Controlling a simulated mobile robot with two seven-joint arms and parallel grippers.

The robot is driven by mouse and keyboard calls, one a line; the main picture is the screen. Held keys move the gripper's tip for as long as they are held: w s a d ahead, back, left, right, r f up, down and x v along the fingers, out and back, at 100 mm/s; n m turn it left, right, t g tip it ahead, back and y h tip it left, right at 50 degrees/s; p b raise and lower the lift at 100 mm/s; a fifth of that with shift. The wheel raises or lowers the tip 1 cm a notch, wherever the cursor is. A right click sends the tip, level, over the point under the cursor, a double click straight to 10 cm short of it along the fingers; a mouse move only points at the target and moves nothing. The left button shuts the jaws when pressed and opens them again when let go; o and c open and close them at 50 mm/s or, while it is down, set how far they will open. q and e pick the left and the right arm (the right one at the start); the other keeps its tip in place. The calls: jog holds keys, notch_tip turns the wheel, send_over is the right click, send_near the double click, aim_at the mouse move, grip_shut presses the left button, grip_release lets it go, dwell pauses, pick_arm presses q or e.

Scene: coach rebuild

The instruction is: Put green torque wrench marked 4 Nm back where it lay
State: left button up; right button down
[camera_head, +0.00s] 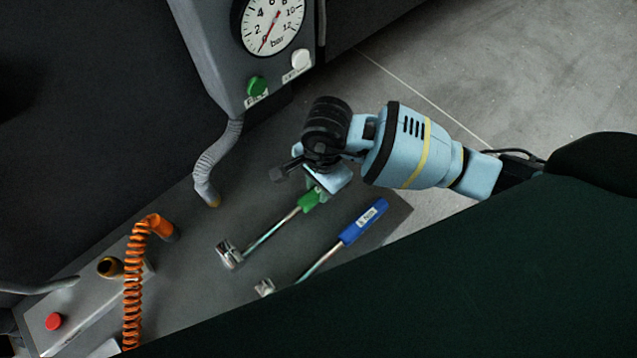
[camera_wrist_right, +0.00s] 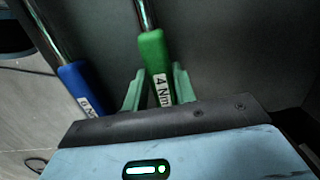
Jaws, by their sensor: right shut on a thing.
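The green torque wrench (camera_head: 265,231) has a chrome shaft and head and a green handle. In the head view its head points to the lower left over the grey bench. My right gripper (camera_head: 312,183) is at the end of its green handle. In the right wrist view the green handle (camera_wrist_right: 153,62), with a label reading 4 Nm, lies between the two pale green fingers of my right gripper (camera_wrist_right: 158,88), which is shut on it. I cannot tell whether the wrench touches the bench. My left gripper is not in view.
A blue-handled torque wrench (camera_head: 363,222) lies to the right, roughly parallel; it also shows in the wrist view (camera_wrist_right: 82,86). A grey gauge box (camera_head: 222,50) with a hose stands behind. An orange coiled hose (camera_head: 133,285) and a red button (camera_head: 54,321) are at lower left.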

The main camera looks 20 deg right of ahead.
jog(key=shift+f, duration=0.1)
jog(key=c, duration=1.3)
grip_release()
jog(key=shift+o, duration=1.2)
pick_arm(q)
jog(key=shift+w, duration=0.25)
pick_arm(e)
jog(key=r, duration=0.2)
jog(key=r+p, duration=0.1)
jog(key=r, duration=0.3)
jog(key=shift+w+d+r+p, duration=0.1)
jog(key=shift+d+r+p, duration=0.1)
jog(key=shift+d+p, duration=0.1)
jog(key=shift+r, duration=0.7)
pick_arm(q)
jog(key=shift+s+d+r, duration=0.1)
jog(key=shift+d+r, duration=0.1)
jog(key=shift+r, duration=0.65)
